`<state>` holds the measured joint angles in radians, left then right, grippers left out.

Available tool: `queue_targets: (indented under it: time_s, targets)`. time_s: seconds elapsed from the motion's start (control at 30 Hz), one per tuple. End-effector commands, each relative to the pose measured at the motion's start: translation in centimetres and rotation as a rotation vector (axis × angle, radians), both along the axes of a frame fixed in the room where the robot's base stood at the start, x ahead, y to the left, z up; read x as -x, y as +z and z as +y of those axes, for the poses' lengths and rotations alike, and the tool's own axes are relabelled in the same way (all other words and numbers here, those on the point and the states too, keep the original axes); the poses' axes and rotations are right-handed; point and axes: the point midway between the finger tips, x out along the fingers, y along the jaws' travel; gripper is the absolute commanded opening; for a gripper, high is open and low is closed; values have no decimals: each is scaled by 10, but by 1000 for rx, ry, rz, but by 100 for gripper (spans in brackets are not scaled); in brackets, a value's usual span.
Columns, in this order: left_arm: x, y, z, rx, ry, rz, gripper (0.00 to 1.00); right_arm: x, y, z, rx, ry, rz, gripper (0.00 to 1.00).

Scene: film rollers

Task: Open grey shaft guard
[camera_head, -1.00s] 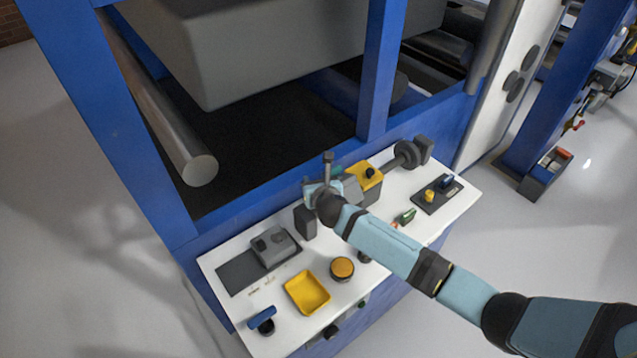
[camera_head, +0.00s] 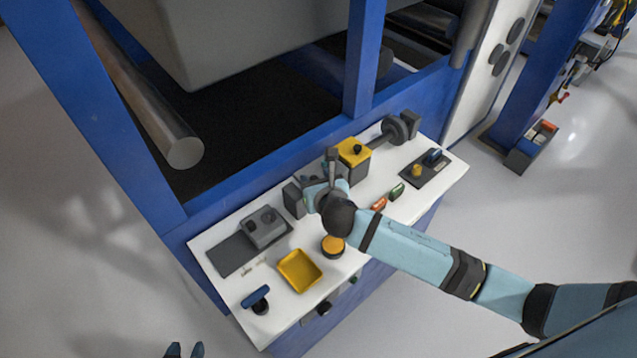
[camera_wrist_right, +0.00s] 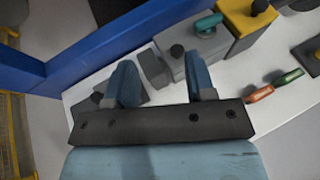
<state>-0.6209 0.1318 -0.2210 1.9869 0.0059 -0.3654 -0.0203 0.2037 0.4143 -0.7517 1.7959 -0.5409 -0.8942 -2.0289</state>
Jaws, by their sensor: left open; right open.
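The grey shaft guard (camera_wrist_right: 213,46) is a grey box cover with a black knob and a teal handle. It sits beside the yellow cover (camera_wrist_right: 246,22) on the shaft line. In the head view my right gripper and wrist largely hide it. My right gripper (camera_wrist_right: 160,78) is open and empty above the panel, its right finger overlapping the guard's near edge in the wrist view. I cannot tell whether they touch. In the head view my right gripper (camera_head: 317,187) is over the middle of the panel. My left gripper (camera_head: 184,350) shows only its tips at the bottom edge, open and empty.
The white panel (camera_head: 225,290) also carries a yellow tray (camera_head: 299,270), an orange round button (camera_head: 333,246), a grey block with knobs (camera_head: 264,227) and a blue-handled control (camera_head: 256,299). A blue frame post (camera_head: 362,60) stands behind. The floor at left is clear.

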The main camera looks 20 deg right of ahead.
Motion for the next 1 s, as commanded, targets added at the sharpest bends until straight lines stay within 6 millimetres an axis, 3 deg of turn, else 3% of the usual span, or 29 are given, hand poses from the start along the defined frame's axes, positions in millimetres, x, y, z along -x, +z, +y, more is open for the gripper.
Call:
queue_targets:
  time_s: [0.2,0.77,0.87,1.0]
  targets:
    - [0,-1,0,0,-1,0,43,15,7,0,0,1,-1,50]
    - [0,-1,-1,0,-2,0,43,18,5,1,-16,-2,4,50]
    - [0,-1,-1,1,-2,-1,43,27,-4,5,-128,-28,32,50]
    - [0,-1,-1,1,-2,-1,43,59,-31,13,-511,-140,127,50]
